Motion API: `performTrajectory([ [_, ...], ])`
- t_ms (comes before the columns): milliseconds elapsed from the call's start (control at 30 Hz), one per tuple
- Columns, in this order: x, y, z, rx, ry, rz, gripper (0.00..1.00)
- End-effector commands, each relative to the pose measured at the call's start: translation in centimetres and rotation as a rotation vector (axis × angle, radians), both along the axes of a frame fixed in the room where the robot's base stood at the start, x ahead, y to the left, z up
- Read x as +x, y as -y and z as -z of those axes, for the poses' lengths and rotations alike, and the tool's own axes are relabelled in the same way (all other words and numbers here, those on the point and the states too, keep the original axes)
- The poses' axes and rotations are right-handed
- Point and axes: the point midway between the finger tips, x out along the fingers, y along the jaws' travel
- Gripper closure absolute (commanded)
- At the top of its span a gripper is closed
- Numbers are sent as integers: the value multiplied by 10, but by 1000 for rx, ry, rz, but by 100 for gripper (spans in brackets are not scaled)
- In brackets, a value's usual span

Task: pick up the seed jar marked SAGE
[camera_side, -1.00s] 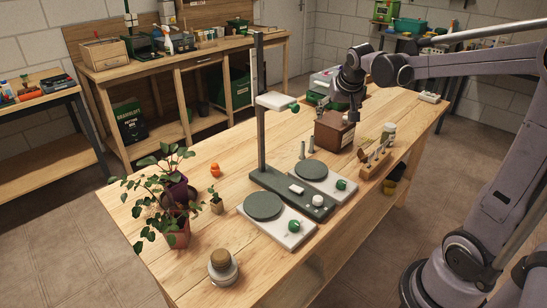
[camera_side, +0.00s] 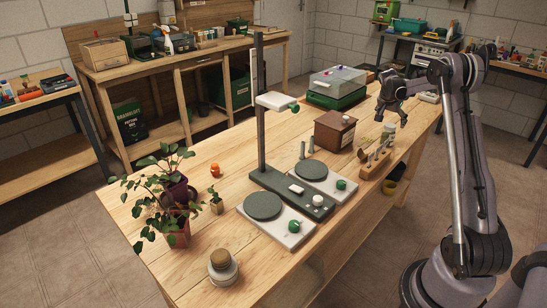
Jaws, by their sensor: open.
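A small pale jar (camera_side: 388,131) stands on the wooden table at the right, behind a wooden tool rack. Another jar with a brown cork-like lid (camera_side: 222,266) stands near the table's front left corner. I cannot read a label on either jar, so I cannot tell which is marked SAGE. My gripper (camera_side: 391,118) is open and empty, pointing down just above the pale jar. I cannot tell from this view how far apart they are in depth.
A brown wooden box (camera_side: 334,132) stands left of the pale jar, and the tool rack (camera_side: 376,160) in front. A stand with two dark round plates (camera_side: 262,206) fills the middle. A green tray with a clear cover (camera_side: 337,87) is at the back. Potted plants (camera_side: 176,238) stand left.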

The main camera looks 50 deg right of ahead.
Motion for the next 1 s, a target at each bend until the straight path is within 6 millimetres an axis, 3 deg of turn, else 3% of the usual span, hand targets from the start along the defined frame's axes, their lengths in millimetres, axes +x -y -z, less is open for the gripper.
performTrajectory([
  [233, 0, 19, 30, 0, 0, -1, 23],
  [1000, 7, 51, 83, -1, 0, -4, 23],
])
